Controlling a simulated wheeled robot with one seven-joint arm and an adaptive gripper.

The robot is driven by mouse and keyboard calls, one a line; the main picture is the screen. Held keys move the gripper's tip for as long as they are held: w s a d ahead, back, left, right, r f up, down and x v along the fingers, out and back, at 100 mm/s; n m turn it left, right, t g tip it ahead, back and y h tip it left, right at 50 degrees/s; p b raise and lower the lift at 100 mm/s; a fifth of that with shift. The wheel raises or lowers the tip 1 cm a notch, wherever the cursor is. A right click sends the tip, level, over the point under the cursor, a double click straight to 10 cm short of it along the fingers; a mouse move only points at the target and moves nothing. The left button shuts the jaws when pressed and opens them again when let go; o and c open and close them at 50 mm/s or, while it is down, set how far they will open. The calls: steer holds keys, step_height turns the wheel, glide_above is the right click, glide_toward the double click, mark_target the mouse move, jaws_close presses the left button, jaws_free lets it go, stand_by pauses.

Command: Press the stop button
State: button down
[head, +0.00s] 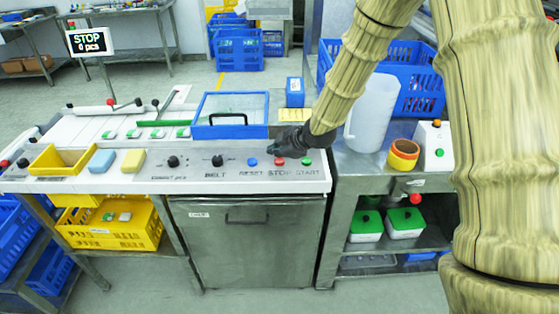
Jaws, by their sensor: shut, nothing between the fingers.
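The red stop button (279,161) sits on the grey control panel (215,172), above the printed word STOP. It stands between the blue reset button (252,162) and the green start button (306,161). My gripper (273,147) is shut and empty, with its dark fingertips just behind and slightly left of the stop button in the head view. I cannot tell how high the tips are or whether they touch the panel. The display (89,42) reads "STOP 0 pcs".
Black knobs (217,160) stand on the panel left of the buttons. A blue-framed clear lid (231,131) lies behind it. A white jug (371,112), an orange-yellow cup (403,154) and a blue crate (410,85) stand to the right.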

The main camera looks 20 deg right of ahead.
mark_target(277, 162)
steer(key=shift+r+p, duration=1.9)
steer(key=shift+r, duration=0.65)
steer(key=shift+f, duration=0.1)
